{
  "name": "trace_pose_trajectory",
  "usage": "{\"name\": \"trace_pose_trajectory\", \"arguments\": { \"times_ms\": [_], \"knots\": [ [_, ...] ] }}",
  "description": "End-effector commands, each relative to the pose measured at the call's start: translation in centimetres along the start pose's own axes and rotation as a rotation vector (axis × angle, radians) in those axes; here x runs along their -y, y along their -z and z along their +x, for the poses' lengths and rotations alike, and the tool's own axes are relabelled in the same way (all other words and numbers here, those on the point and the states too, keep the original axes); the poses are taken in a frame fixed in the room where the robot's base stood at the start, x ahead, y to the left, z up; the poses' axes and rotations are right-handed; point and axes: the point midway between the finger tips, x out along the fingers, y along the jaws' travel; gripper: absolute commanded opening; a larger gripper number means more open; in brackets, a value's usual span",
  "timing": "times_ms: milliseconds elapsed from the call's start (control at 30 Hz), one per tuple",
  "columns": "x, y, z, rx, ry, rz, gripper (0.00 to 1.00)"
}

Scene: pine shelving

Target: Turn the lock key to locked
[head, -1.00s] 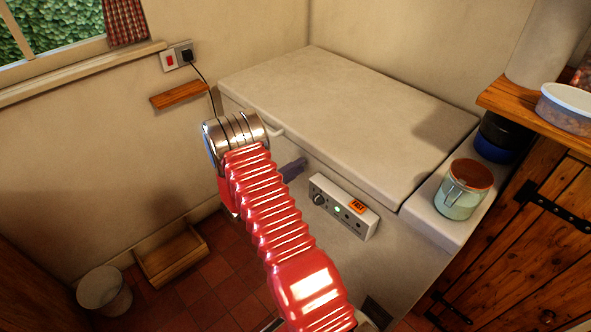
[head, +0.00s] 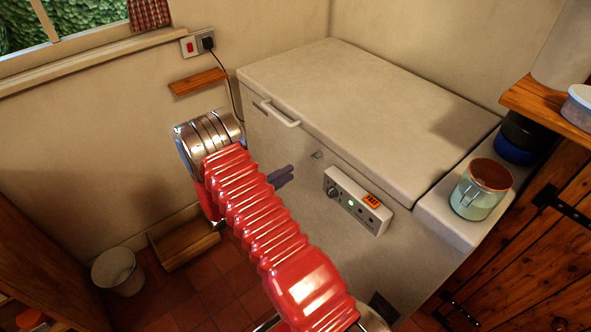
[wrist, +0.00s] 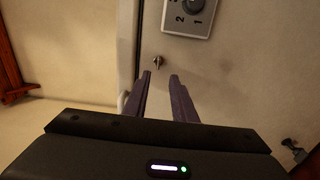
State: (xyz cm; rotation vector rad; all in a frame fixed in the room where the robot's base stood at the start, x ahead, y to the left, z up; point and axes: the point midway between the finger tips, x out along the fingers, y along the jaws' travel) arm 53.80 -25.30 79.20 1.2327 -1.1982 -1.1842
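The lock key (head: 317,154) is a small metal piece on the front of the white chest freezer (head: 310,215), just below the lid and above the control panel's left end. It also shows in the wrist view (wrist: 158,62), just beyond the fingertips; its exact turn is too small to tell. My gripper (head: 291,169) has dark purple fingers, left of and slightly below the key in the head view. In the wrist view my gripper (wrist: 161,74) is open, with an empty gap between the fingers, and they look apart from the key.
The control panel (head: 357,202) has a knob, a green light and an orange sticker. The white lid handle (head: 276,113) is near my fingers in the wrist view (wrist: 124,105). A mug (head: 482,188) stands at the right. A bucket (head: 118,271) and wooden tray (head: 184,245) are on the floor.

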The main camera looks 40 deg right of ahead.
Motion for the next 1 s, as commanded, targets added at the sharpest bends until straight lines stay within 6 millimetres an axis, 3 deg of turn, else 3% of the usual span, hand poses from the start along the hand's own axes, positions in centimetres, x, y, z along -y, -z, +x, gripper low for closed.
{"name": "trace_pose_trajectory", "arguments": {
  "times_ms": [233,1000],
  "knots": [
    [0.0,0.0,-2.1,0.001,0.000,0.000,0.24],
    [0.4,0.0,-2.2,0.000,0.014,-0.072,0.24]
  ]
}}
